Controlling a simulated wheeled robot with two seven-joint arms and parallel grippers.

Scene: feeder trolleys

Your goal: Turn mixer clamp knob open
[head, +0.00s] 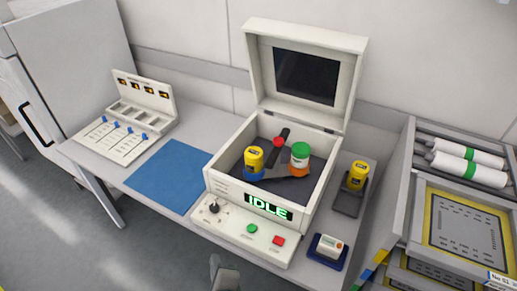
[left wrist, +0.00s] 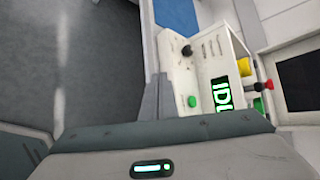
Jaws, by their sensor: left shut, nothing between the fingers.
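The white mixer (head: 229,185) stands on the bench with its lid (head: 252,62) raised and its display (head: 270,207) reading IDLE. Inside, a red knob (head: 278,142) sits on a dark bar between a yellow-topped jar (head: 254,158) and a green-lidded orange jar (head: 300,160). The red knob also shows in the left wrist view (left wrist: 269,85). A black knob (head: 213,207) is on the front panel, left of a green button (head: 252,228) and a red button (head: 279,240). My left gripper (head: 224,262) is shut and empty, in front of the panel and apart from it; its fingers show in the left wrist view (left wrist: 156,98). My right gripper is out of view.
A blue mat (head: 168,176) lies left of the mixer. A yellow jar (head: 357,176) on a dark stand and a small white device (head: 331,245) on a blue base are at its right. A rack (head: 409,180) with trays and rolls stands far right.

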